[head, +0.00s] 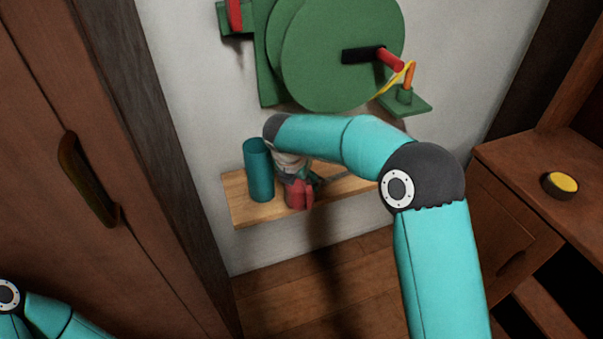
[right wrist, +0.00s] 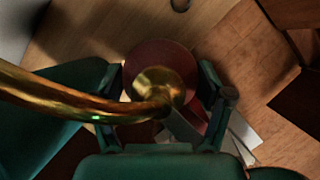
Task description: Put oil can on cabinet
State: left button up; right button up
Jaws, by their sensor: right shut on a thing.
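The oil can has a dark red round body and a curved brass spout. In the right wrist view the oil can (right wrist: 160,58) sits between the fingers of my right gripper (right wrist: 162,100), with its spout crossing to the left. In the head view the red oil can (head: 298,195) shows under my right gripper (head: 303,183), at the wooden wall shelf (head: 240,216); I cannot tell whether it touches the shelf. My right gripper is shut on the can. The wooden cabinet (head: 515,160) stands at the right. My left gripper is out of view; only its arm shows at bottom left.
A teal cylinder (head: 258,172) stands on the shelf just left of the can. A green wheel device (head: 330,60) with a crank hangs above. A round yellow-topped object (head: 562,185) lies on the cabinet top. A tall wooden door (head: 50,120) is at left.

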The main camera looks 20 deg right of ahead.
jog(key=w+d, duration=0.2)
jog(key=shift+w+d, duration=0.25)
jog(key=shift+w, duration=0.15)
jog(key=shift+s+a+f, duration=0.1)
jog(key=shift+f, duration=0.25)
jog(key=shift+r, duration=0.1)
jog(key=o, duration=1.4)
